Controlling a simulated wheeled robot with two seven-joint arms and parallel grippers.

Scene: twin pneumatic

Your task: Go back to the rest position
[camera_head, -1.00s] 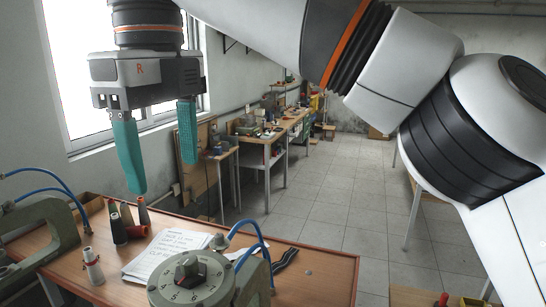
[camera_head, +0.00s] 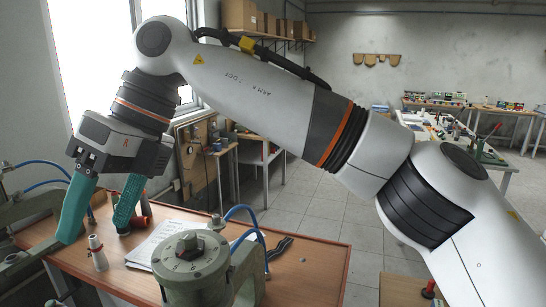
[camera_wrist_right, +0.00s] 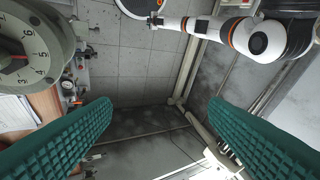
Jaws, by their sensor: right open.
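My right gripper (camera_head: 95,232) hangs from my right arm at the left of the head view, over the left part of the wooden workbench (camera_head: 315,255). Its two teal fingers are spread apart. In the right wrist view the fingers of this gripper (camera_wrist_right: 162,103) stand wide apart with nothing between them, and the grey floor shows beyond. My left gripper does not show in the head view. A white arm link with orange rings shows at the top right of the wrist view, with no clear gripper on it.
A round numbered dial device (camera_head: 190,265) stands on the bench front, with a green frame and blue hose. A second green frame (camera_head: 30,207) stands left.

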